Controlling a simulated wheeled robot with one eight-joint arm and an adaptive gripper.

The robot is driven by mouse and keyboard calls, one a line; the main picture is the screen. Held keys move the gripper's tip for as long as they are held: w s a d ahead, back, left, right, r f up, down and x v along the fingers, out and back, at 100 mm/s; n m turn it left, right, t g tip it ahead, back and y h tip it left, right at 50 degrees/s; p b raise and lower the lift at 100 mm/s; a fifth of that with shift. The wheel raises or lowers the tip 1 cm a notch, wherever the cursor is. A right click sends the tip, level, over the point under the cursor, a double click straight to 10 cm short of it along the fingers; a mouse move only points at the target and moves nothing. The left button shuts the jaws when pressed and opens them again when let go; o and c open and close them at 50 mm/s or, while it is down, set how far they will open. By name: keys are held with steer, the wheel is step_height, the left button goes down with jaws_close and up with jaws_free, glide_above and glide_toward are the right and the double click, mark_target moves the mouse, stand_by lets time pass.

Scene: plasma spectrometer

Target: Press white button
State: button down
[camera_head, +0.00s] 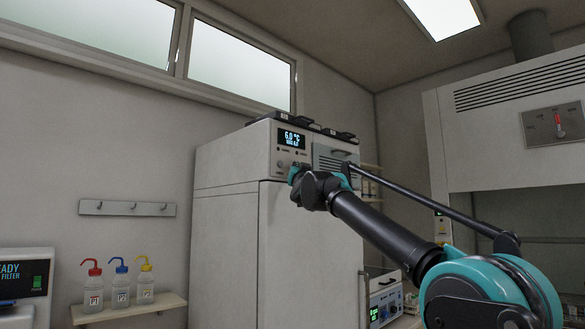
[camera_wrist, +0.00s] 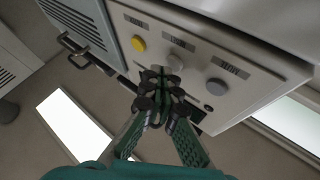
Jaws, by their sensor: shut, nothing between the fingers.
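A row of three round buttons runs along the pale front panel (camera_wrist: 190,38) in the wrist view. One is a yellow button (camera_wrist: 138,45), the middle one is a pale, whitish button (camera_wrist: 175,62), and the other is a grey button (camera_wrist: 217,87). My gripper (camera_wrist: 161,76) is shut and empty, with its tips right beside the middle button. I cannot tell whether they touch it. In the head view, my gripper (camera_head: 295,174) is at the front of the tall white cabinet (camera_head: 228,240), just below its display (camera_head: 291,138). The buttons are not clear there.
A vented panel with a handle (camera_head: 342,152) is to the right of the display. A shelf (camera_head: 140,309) with several wash bottles is at lower left. A large vented hood (camera_head: 520,150) stands at right. Open air lies left of my arm.

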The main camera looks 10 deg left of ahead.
steer(key=shift+s+d, duration=0.25)
steer(key=shift+d, duration=0.1)
steer(key=shift+s+d, duration=0.8)
steer(key=shift+d, duration=0.15)
steer(key=shift+s+d, duration=0.75)
steer(key=shift+d, duration=0.2)
